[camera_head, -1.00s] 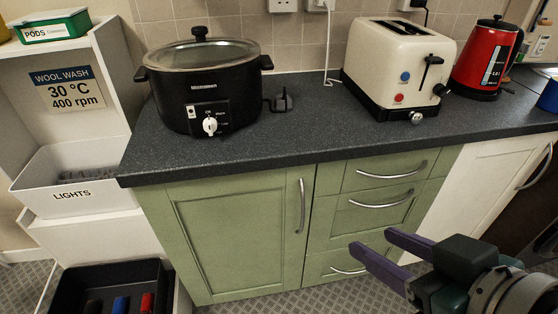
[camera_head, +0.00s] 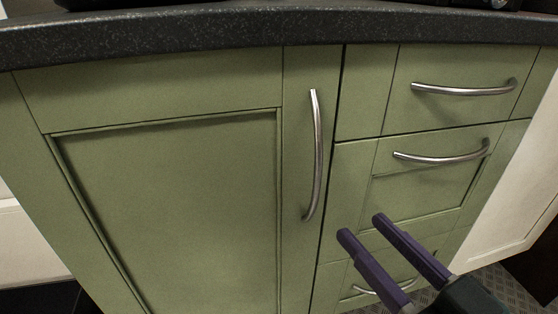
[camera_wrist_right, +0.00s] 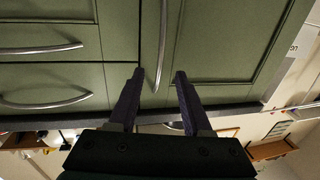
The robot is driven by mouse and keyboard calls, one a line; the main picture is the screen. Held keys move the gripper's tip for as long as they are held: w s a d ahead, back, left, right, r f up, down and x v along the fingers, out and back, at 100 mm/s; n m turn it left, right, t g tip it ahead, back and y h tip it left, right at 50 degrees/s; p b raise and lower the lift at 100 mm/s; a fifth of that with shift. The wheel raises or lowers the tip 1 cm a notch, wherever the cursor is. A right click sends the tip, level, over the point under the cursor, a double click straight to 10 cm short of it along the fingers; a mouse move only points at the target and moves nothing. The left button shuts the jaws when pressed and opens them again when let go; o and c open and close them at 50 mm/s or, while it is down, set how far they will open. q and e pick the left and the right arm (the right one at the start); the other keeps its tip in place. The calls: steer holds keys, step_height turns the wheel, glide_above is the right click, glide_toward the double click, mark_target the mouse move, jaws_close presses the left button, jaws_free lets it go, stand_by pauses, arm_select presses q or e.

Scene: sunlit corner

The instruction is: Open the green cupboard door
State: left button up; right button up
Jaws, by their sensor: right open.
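The green cupboard door (camera_head: 170,200) is shut and fills the left and middle of the head view. Its upright curved metal handle (camera_head: 315,155) is near the door's right edge. My right gripper (camera_head: 362,227) is open and empty. In the head view its purple fingers appear below and right of the handle, in front of the drawers. In the right wrist view the handle (camera_wrist_right: 162,45) lines up with the gap between the fingertips (camera_wrist_right: 160,73), which look short of closing on it. The door (camera_wrist_right: 220,40) also shows there, inverted. My left gripper is not in view.
Green drawers with curved metal handles (camera_head: 465,88) (camera_head: 440,158) are right of the door. The dark worktop (camera_head: 200,35) overhangs along the top. A white cupboard (camera_head: 520,215) stands at the right. The space before the door's panel looks clear.

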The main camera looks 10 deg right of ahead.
mark_target(319, 183)
steer(key=b+x, duration=0.2)
steer(key=x, duration=0.7)
steer(key=shift+w+a+b, duration=0.15)
steer(key=shift+w+b, duration=0.2)
steer(key=shift+b, duration=0.05)
jaws_close()
stand_by(1.0)
